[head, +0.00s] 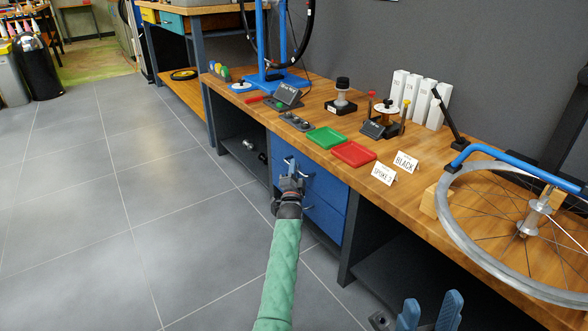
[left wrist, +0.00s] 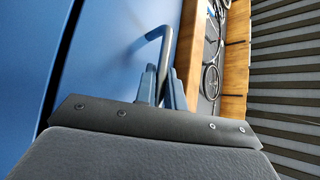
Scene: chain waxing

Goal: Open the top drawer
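The blue top drawer (head: 322,184) is in the cabinet under the workbench, and its front looks flush in the head view. Its metal handle (left wrist: 167,45) stands out from the blue front in the left wrist view. My left gripper (head: 291,168) is at this handle; in the left wrist view its two fingers (left wrist: 162,88) lie close on either side of the handle bar and look shut on it. The fingers hide part of the handle. My right gripper (head: 430,312) is at the bottom right of the head view, fingers apart and empty, away from the drawer.
A lower blue drawer (head: 323,217) with its own handle is below. The wooden worktop (head: 330,95) above holds a green tray (head: 326,138), a red tray (head: 354,153), sign cards and a wheel (head: 450,235). The grey floor (head: 150,210) before the cabinet is clear.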

